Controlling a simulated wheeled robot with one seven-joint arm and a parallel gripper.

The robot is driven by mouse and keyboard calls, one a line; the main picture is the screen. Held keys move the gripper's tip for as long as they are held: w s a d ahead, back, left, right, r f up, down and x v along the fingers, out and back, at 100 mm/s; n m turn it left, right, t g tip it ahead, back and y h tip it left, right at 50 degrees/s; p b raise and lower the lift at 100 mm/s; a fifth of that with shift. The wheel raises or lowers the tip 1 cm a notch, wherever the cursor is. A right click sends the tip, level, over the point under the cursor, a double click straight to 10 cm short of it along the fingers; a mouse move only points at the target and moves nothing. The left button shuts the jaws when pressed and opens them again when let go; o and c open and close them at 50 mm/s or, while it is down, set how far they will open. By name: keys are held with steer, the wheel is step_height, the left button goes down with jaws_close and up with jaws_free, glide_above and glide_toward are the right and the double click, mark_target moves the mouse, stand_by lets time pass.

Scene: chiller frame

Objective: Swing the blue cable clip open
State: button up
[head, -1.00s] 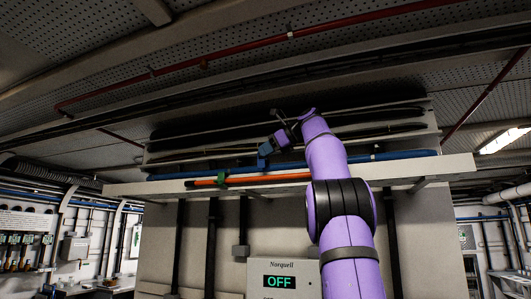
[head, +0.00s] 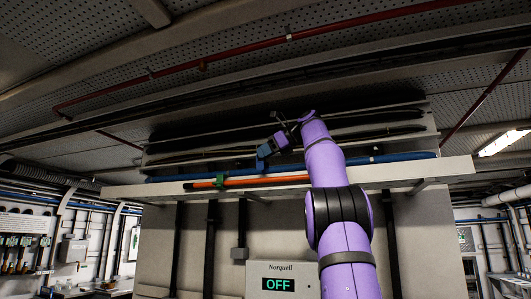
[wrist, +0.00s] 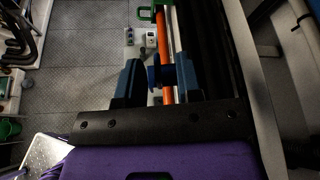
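The blue cable clip (wrist: 154,76) shows in the wrist view as a dark blue piece at the orange cable (wrist: 164,35). My gripper (wrist: 160,82) has its two blue-grey fingers apart, one on each side of the clip. A small gap shows on the left side; I cannot tell whether the right finger touches the clip. In the head view my gripper (head: 265,150) is above the orange cable (head: 255,181) at the shelf's front. I cannot tell the clip from the blue fingers there.
A green clip (head: 217,181) sits on the orange cable to the left; it also shows in the wrist view (wrist: 150,12). A blue pipe (head: 400,157) and dark cables run behind along the shelf (head: 440,170). A Norquell panel (head: 283,274) reading OFF is below.

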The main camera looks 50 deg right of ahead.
steer(key=v, duration=0.7)
steer(key=shift+s, duration=0.25)
steer(key=shift+d, duration=0.1)
stand_by(0.5)
